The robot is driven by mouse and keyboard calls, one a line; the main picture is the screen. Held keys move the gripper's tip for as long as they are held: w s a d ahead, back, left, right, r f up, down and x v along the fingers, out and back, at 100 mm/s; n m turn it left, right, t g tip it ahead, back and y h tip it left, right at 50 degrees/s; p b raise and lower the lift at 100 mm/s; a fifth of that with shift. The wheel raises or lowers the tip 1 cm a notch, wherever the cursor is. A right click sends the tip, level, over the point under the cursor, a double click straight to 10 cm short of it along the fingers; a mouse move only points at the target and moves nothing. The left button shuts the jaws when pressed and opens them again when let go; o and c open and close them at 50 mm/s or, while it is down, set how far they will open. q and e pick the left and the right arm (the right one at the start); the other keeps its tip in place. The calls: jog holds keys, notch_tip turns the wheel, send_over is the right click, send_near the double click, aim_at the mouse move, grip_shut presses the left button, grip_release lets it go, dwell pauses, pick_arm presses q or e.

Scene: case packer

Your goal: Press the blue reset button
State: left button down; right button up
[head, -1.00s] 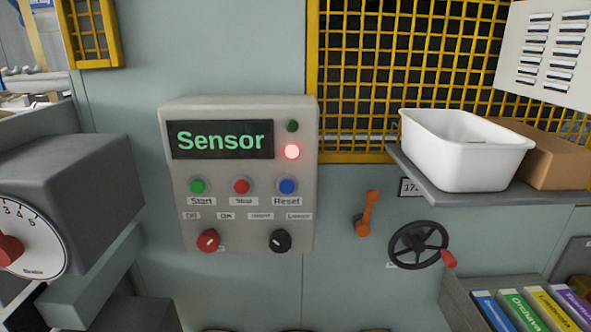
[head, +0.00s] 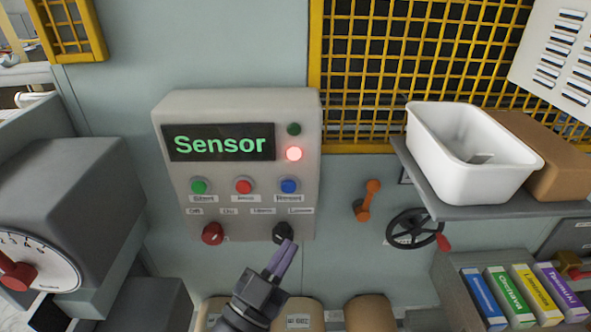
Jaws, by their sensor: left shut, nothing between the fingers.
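The blue reset button (head: 289,186) is at the right end of a button row on the grey control panel (head: 170,112), with a label under it. A green button (head: 199,187) and a red button (head: 244,186) sit to its left. The panel's display reads "Sensor", and a red lamp (head: 294,154) is lit beside it. My left gripper (head: 287,246) is shut and empty. Its tips are below the blue button and overlap the lower part of the black knob (head: 282,230) in the picture; I cannot tell if they touch. My right gripper is out of view.
A red knob (head: 212,233) is at the panel's lower left. An orange lever (head: 367,200) and black handwheel (head: 410,229) are on the wall to the right. A shelf (head: 437,204) holds a white bin (head: 447,170). Cardboard rolls (head: 370,311) stand below the panel.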

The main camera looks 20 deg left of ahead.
pick_arm(q)
jog(key=shift+d+r+m+h, duration=0.1)
jog(key=shift+r+m+h, duration=0.3)
jog(key=shift+r, duration=0.55)
jog(key=b, duration=0.3)
send_near(289, 187)
jog(key=w+d+r, duration=0.3)
jog(key=w+d, duration=0.1)
jog(key=shift+w+a+r, duration=0.1)
jog(key=shift+w+r, duration=0.15)
dwell(1.0)
